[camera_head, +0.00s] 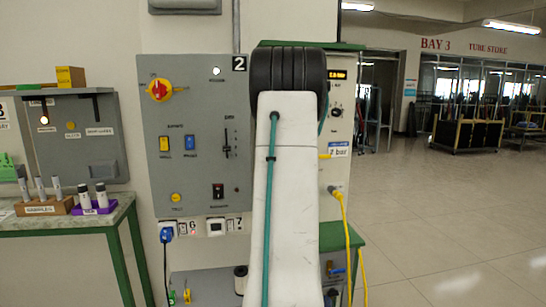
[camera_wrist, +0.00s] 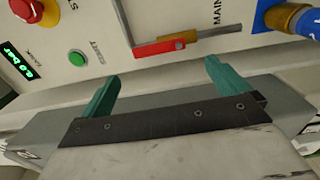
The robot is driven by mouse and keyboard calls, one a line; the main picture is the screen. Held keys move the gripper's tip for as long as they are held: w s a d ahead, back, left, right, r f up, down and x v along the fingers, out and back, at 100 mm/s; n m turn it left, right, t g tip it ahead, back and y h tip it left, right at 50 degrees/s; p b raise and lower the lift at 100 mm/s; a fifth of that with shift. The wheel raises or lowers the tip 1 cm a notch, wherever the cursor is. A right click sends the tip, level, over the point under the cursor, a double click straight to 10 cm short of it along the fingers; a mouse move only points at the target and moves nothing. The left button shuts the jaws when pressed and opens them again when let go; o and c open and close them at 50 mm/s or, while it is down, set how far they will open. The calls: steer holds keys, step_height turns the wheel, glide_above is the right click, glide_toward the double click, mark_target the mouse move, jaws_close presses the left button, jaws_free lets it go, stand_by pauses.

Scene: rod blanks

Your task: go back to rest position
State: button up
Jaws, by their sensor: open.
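My gripper (camera_wrist: 162,72) shows in the wrist view with its two teal fingers wide apart and nothing between them. It faces a pale panel (camera_wrist: 168,20) with a red lever handle (camera_wrist: 165,45), a green button (camera_wrist: 77,58) and a red knob (camera_wrist: 22,8). The gap between fingertips and panel is hard to judge. In the head view my white arm rises up the middle, and it hides my gripper and part of the panels behind.
A grey control panel (camera_head: 205,105) stands left of my arm. A green-legged bench (camera_head: 110,218) with a wooden block (camera_head: 45,206) of samples is at the left. Yellow hoses (camera_head: 347,235) hang right of my arm. The tiled floor (camera_head: 440,215) at the right is clear.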

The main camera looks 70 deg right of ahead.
steer(key=shift+s+a, duration=0.4)
steer(key=shift+a, duration=0.2)
